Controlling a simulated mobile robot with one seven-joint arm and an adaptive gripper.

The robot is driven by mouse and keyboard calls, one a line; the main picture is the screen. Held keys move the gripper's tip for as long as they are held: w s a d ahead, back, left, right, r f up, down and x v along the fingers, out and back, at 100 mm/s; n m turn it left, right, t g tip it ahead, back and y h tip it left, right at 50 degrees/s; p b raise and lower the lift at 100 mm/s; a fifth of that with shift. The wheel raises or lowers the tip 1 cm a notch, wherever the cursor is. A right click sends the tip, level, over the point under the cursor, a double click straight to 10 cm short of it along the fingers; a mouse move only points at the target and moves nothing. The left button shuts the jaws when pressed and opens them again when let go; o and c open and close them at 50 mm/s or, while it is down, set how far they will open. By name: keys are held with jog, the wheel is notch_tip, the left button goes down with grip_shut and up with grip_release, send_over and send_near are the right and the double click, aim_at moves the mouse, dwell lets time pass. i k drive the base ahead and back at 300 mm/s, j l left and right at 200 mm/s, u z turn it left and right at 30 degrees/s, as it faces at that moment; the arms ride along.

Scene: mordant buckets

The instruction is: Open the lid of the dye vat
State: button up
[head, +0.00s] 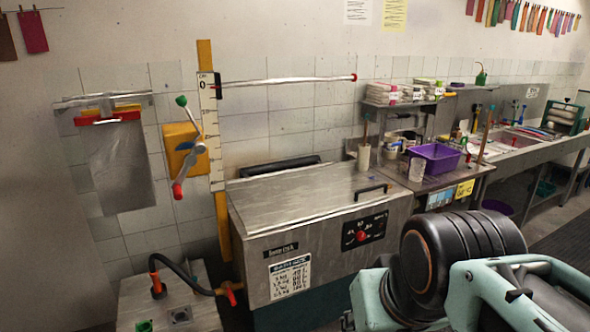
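The dye vat (330,245) is a boxy stainless-steel tank in the middle of the head view, with a dark control panel and a white label on its front. Its flat metal lid (300,197) lies shut across the top. A black bar handle (371,191) sits near the lid's front right corner. Black and teal parts of my arm fill the lower right, in front of the vat's right side. I cannot make out my gripper's fingers in this view. Nothing of mine is seen touching the lid or the handle.
A wall crank (190,150) and a scaled post (212,130) stand left of the vat, with a horizontal rod (285,81) above it. A grey box with a hose (180,275) is at lower left. A bench with a purple tub (435,158) is at right.

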aim_at(264, 197)
jog(key=i+l+z, duration=0.1)
jog(key=i+z, duration=0.7)
jog(key=z, duration=0.15)
jog(key=i+l, duration=0.15)
jog(key=i, duration=0.35)
jog(key=i+l, duration=0.15)
jog(key=i, duration=0.35)
jog(key=i+l+u, duration=0.2)
jog(key=i+u, duration=0.2)
jog(key=i+l+u, duration=0.2)
jog(key=u, duration=0.2)
jog(key=l, duration=0.1)
